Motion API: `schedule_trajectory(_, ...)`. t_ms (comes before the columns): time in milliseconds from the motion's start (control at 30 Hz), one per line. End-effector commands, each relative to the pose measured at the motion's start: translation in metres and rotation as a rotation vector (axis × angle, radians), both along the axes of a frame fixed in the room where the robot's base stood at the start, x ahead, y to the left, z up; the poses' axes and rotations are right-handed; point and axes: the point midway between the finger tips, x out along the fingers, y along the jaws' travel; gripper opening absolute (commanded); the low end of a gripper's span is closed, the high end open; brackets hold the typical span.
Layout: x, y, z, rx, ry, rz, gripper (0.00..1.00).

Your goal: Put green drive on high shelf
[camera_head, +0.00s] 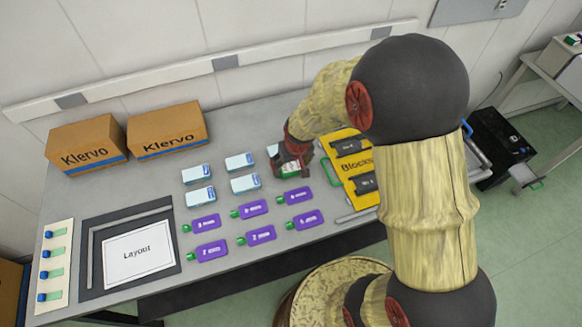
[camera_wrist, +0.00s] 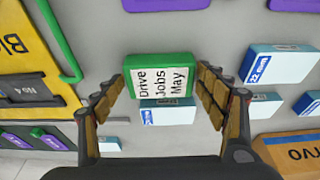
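The green drive (camera_wrist: 160,80), a small box with green sides and a white label reading "Drive Jobs May", is between my fingertips in the wrist view. In the head view my gripper (camera_head: 291,160) is low over the middle of the table, with the drive's green and white (camera_head: 291,169) showing below the fingers. Whether the drive touches the table is unclear. No shelf labelled as the high shelf can be made out.
A yellow board (camera_head: 350,187) with black pieces lies close on the right. Klervo cartons (camera_head: 87,145) stand back left. A grey rack (camera_head: 560,75) stands far right.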

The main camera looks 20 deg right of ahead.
Motion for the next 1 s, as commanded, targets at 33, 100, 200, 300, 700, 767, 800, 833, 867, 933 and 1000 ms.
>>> schedule_trajectory(33, 0.0000, 0.0000, 0.0000, 0.000, 0.000, 0.000, 0.67)
schedule_trajectory(100, -0.0001, 0.0000, 0.0000, 0.000, 0.000, 0.000, 0.63)
schedule_trajectory(200, 0.0000, 0.0000, 0.0001, 0.000, 0.000, 0.000, 0.58)
schedule_trajectory(300, 0.0000, 0.0000, 0.0001, 0.000, 0.000, 0.000, 0.52)
schedule_trajectory(700, 0.0002, 0.0000, 0.0003, 0.000, -0.001, 0.000, 0.30)
schedule_trajectory(767, 0.0002, 0.0000, 0.0003, 0.000, -0.001, 0.000, 0.30)
schedule_trajectory(800, 0.0002, 0.0000, 0.0004, 0.000, -0.001, 0.000, 0.30)
schedule_trajectory(833, 0.0002, 0.0000, 0.0007, 0.000, -0.001, 0.000, 0.30)
schedule_trajectory(867, 0.0002, 0.0000, 0.0011, 0.000, -0.001, 0.000, 0.30)
schedule_trajectory(933, 0.0004, 0.0000, 0.0035, 0.000, -0.001, 0.000, 0.30)
schedule_trajectory(1000, 0.0006, 0.0000, 0.0080, 0.000, -0.002, 0.000, 0.30)
